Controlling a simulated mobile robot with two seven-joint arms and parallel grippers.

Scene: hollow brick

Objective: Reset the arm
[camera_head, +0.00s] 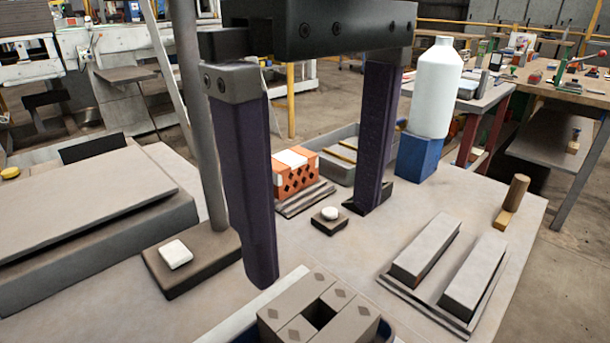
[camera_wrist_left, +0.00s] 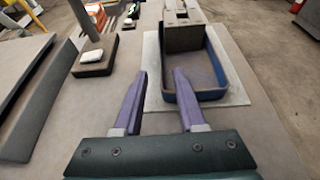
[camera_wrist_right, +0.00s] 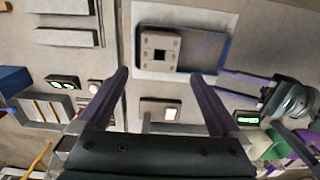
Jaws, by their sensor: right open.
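A grey hollow brick (camera_head: 290,298) with diamond marks and a square hole sits at the bottom of the head view. In the left wrist view the brick (camera_wrist_left: 183,40) stands at the far end of a blue tray (camera_wrist_left: 197,97) on a pale mat. The right wrist view also shows the brick (camera_wrist_right: 149,43) from above. My right gripper (camera_head: 314,245) hangs large in the head view, fingers wide apart with nothing between them. My left gripper (camera_wrist_left: 160,73) is open and empty in front of the tray; its fingers also show in the right wrist view (camera_wrist_right: 238,91).
A pole rises from a dark base (camera_head: 190,270) bearing a white block. Orange bricks (camera_head: 292,180), a grey bin (camera_head: 340,140) and a white bottle (camera_head: 433,88) on a blue block (camera_head: 418,157) stand at the back. Two grey bars (camera_head: 428,249) lie right. A stepped slab (camera_head: 75,205) is left.

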